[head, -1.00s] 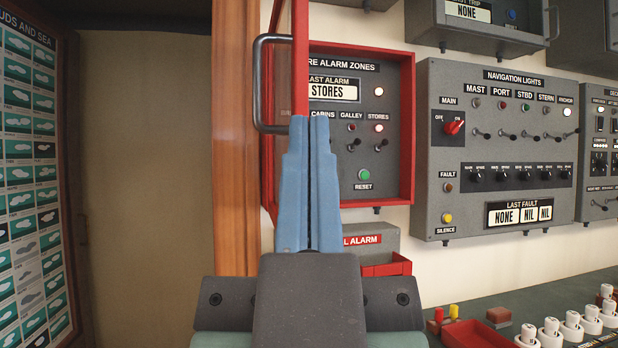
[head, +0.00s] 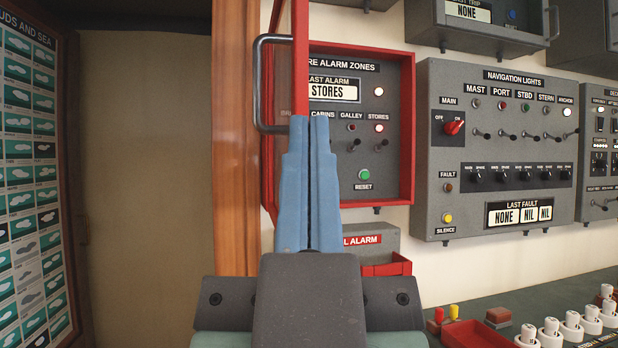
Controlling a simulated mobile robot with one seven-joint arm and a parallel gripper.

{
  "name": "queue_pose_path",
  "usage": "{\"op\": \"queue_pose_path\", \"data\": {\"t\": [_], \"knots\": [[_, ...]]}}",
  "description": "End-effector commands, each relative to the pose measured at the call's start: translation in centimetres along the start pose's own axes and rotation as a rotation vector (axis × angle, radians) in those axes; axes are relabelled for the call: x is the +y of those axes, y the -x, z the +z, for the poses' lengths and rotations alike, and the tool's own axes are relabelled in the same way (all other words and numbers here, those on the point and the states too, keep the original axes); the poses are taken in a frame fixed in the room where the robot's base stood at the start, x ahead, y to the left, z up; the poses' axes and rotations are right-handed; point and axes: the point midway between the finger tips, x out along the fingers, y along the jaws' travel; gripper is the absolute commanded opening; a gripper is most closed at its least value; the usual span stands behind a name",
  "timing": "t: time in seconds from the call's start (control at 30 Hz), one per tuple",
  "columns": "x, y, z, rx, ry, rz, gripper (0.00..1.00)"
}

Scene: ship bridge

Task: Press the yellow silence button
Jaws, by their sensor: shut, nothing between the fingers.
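The yellow silence button (head: 447,218) is small and round. It sits at the lower left of the grey navigation lights panel (head: 432,150), above a SILENCE label and below the fault lamp (head: 448,188). My gripper (head: 309,122) is shut and empty, with its blue fingers pointing up. It is left of the button in the picture, apart from it, and in front of the red-framed fire alarm box. The fingers hide part of that box's left side. The button is in plain view.
The fire alarm zones box (head: 408,130) has a red open door seen edge-on, with a dark handle (head: 258,85). A red tray (head: 388,268) is below it. A console (head: 540,295) with white-capped items stands at lower right. The wall below the navigation panel is clear.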

Motion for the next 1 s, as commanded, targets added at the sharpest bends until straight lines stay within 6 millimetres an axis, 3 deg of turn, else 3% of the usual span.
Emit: {"op": "queue_pose_path", "data": {"t": [0.17, 0.6, 1.0], "knots": [[0.0, -1.5, -1.4, 0.0, 0.0, 0.0, 0.0], [-0.1, -9.5, -9.1, 0.001, 0.0, -0.001, 0.0], [-0.1, -9.7, -9.2, 0.0, -0.001, -0.002, 0.0]]}}
